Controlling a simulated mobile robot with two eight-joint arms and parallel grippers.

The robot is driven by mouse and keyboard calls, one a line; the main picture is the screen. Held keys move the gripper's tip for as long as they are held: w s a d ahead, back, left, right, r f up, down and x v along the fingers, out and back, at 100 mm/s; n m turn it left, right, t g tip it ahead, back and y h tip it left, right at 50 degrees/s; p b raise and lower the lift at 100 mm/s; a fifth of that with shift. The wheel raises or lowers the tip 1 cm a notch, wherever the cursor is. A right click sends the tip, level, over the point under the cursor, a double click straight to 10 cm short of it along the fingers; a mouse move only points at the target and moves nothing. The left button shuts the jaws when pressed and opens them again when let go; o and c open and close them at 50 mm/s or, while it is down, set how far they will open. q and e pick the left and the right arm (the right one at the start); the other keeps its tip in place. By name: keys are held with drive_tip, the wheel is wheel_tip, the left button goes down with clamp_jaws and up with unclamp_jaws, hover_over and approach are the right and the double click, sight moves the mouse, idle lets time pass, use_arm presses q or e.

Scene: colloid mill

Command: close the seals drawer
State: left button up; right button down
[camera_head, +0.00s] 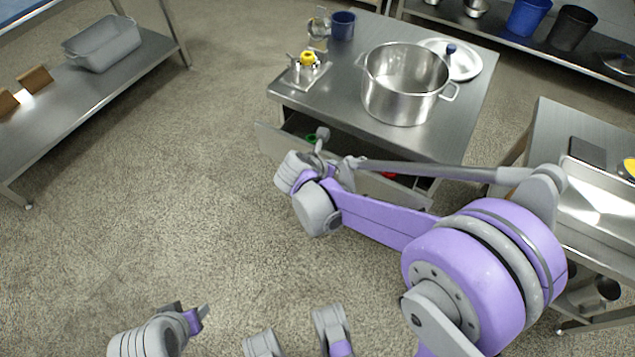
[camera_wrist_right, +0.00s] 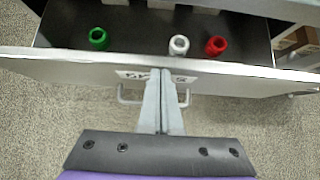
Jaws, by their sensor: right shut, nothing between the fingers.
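The seals drawer (camera_wrist_right: 230,80) stands pulled out of the steel table in the right wrist view. Its front panel runs across the picture, with a label (camera_wrist_right: 130,74) partly hidden by my fingers and a bar handle (camera_wrist_right: 125,97) below. Inside lie a green ring (camera_wrist_right: 98,38), a white ring (camera_wrist_right: 179,45) and a red ring (camera_wrist_right: 216,46). My right gripper (camera_wrist_right: 163,75) is shut and empty, its tips at the middle of the front panel; contact cannot be told. In the head view the drawer (camera_head: 272,142) is partly hidden by my right arm. My left gripper (camera_head: 190,312) is low at the left, away from the drawer.
On the steel table (camera_head: 455,125) stand a large pot (camera_head: 405,95), a lid (camera_head: 468,65), a blue cup (camera_head: 343,25) and a small fixture with a yellow knob (camera_head: 307,58). A shelf is at the left, another table (camera_head: 560,130) at the right. The floor at left is clear.

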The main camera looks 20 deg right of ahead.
drive_tip(key=w+d, duration=0.4)
drive_tip(key=d, duration=0.1)
drive_tip(key=shift+d, duration=0.25)
drive_tip(key=shift+a, duration=0.15)
